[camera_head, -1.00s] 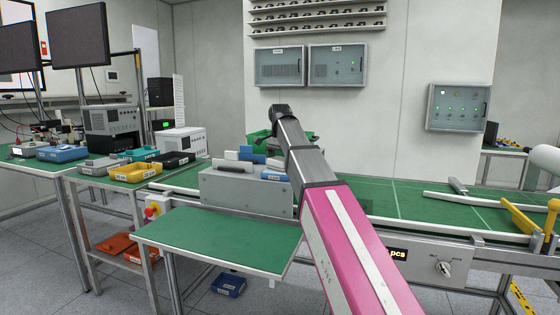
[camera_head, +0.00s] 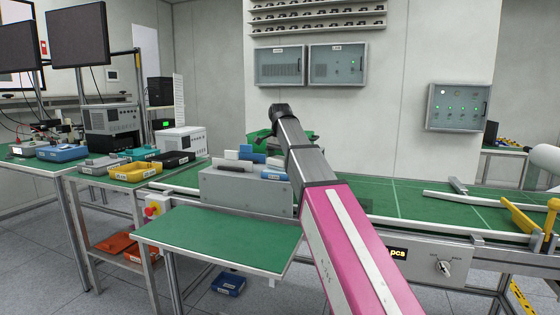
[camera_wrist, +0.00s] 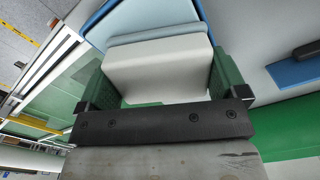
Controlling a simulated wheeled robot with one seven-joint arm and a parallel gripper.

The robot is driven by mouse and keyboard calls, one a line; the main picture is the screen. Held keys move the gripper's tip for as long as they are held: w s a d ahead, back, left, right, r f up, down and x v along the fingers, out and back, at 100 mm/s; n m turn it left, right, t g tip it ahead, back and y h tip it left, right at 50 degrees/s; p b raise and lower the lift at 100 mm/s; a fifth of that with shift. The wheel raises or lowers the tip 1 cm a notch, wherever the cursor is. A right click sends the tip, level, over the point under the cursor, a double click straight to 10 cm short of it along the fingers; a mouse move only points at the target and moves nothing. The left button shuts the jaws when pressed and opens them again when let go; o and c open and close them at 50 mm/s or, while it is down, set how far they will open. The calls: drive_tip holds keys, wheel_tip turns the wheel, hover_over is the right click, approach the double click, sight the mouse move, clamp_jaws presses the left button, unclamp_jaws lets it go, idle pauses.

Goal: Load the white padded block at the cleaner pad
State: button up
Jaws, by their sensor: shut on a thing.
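In the wrist view my gripper (camera_wrist: 162,84) has its two green fingers on either side of a white block (camera_wrist: 155,72) with a grey-blue pad along its far edge. It is shut on this block. In the head view the fingers and their grip are mostly hidden by my arm. A grey box (camera_head: 240,196) there carries a white piece (camera_head: 231,155), a blue piece (camera_head: 247,151), a dark pad (camera_head: 234,166) and a low blue piece (camera_head: 273,175). In the wrist view a dark pad on a blue base (camera_wrist: 296,68) lies right of the gripper, apart from it. I cannot tell which is the cleaner pad.
The green conveyor (camera_head: 395,200) runs right behind the box. A bare green shelf (camera_head: 210,238) projects in front. Yellow, black and teal bins stand on the left table, including a yellow bin (camera_head: 137,172). A yellow guide (camera_head: 522,218) stands at the right.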

sight(280, 158)
drive_tip(key=shift+r, duration=3.45)
